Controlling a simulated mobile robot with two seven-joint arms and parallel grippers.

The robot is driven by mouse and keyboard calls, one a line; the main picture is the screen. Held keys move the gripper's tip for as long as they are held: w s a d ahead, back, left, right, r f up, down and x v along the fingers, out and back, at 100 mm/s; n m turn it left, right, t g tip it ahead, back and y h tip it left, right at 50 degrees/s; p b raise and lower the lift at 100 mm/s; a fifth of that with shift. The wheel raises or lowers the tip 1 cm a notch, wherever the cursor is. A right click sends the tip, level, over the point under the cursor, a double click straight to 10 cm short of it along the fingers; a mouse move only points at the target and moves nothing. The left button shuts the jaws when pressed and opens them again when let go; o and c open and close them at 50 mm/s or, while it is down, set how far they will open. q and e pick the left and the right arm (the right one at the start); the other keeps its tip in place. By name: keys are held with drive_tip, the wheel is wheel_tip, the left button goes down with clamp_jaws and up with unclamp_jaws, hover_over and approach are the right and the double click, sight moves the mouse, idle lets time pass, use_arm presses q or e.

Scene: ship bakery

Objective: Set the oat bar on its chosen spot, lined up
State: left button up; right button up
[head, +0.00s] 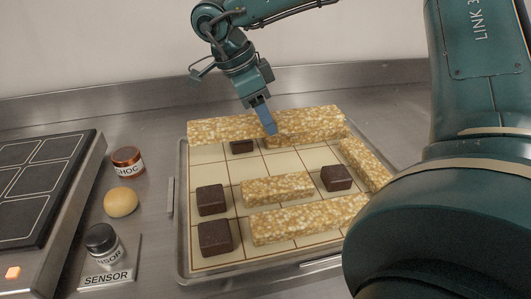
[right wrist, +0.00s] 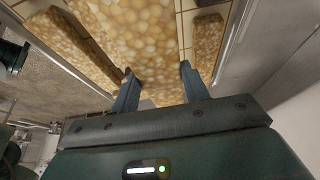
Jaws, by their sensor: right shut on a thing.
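My right gripper (head: 268,126) is shut on an oat bar (head: 222,129) at the back edge of the gridded board (head: 205,172). In the right wrist view, the fingers of the right gripper (right wrist: 157,82) stand on either side of the pale, grainy oat bar (right wrist: 148,38). In the head view it overlaps the back row and partly hides a dark chocolate block (head: 243,147). I cannot tell whether it touches the board or where it ends against the grainy bar beside it (head: 315,122). My left gripper is not in view.
More oat bars lie mid-board (head: 277,188), at the front (head: 308,219) and on the right (head: 363,163). Dark blocks stand at left (head: 211,200), front left (head: 214,238) and right (head: 336,178). Jars (head: 128,161), a bun (head: 120,202) and a panel (head: 38,180) are left of the board.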

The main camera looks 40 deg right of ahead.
sight(245, 119)
drive_tip(key=shift+w+d, duration=0.2)
wheel_tip(245, 119, down, 10)
drive_tip(key=shift+r+b, duration=0.1)
drive_tip(key=shift+b, duration=0.2)
drive_tip(key=shift+f, duration=0.2)
drive_tip(key=o, duration=1.2)
drive_tip(key=shift+r, duration=0.1)
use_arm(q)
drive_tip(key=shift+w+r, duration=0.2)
use_arm(e)
drive_tip(key=shift+r, duration=0.2)
drive_tip(key=shift+w+a+r, duration=0.1)
drive_tip(key=shift+a+r, duration=0.05)
drive_tip(key=shift+r, duration=0.2)
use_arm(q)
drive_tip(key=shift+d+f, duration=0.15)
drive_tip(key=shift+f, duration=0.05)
use_arm(e)
drive_tip(key=v, duration=1.1)
